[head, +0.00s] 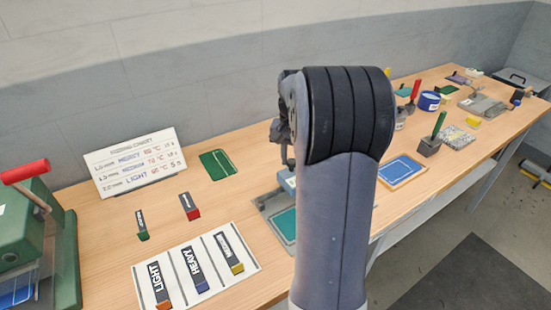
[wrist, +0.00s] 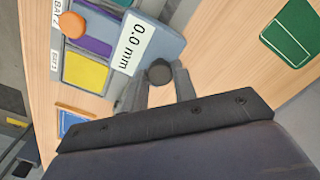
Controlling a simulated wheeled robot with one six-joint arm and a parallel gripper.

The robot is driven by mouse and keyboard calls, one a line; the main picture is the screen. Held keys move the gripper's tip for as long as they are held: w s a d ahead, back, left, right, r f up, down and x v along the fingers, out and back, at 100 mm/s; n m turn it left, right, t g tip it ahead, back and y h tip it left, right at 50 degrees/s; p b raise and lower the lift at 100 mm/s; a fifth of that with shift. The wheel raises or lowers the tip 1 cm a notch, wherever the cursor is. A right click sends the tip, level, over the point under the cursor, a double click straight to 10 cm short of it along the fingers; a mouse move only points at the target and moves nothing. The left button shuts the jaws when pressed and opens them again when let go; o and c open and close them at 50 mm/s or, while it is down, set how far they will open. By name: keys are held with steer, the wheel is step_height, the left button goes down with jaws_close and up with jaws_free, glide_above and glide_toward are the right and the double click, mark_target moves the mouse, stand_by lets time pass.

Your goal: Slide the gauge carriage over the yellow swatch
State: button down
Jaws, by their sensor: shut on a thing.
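In the wrist view, the gauge carriage (wrist: 168,42) is a blue-grey block beside a white label reading "0.0 mm". My gripper (wrist: 159,76) is shut on the carriage's dark round knob, with a finger on either side. The yellow swatch (wrist: 86,72) lies to the left of the label and shows largely uncovered. A purple swatch (wrist: 93,44) lies above it in the picture, with an orange disc (wrist: 72,25) by its left end.
A swatch card (head: 195,266) with labelled blocks and a chart stand (head: 133,160) are to the left. A green mat (head: 217,163) lies behind the gauge, and a blue panel (head: 402,170) lies to its right. A green press (head: 42,235) stands at far left.

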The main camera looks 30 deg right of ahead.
steer(key=d+p, duration=0.4)
steer(key=d, duration=0.8)
steer(key=shift+w+d+r, duration=0.15)
steer(key=shift+w+d, duration=0.1)
steer(key=shift+d, duration=0.15)
steer(key=c, duration=1.2)
jaws_free()
steer(key=shift+d, duration=0.2)
steer(key=shift+c, duration=0.2)
steer(key=shift+o, duration=0.5)
steer(key=shift+a, duration=0.1)
step_height(320, 180, up, 11)
steer(key=shift+f, duration=0.2)
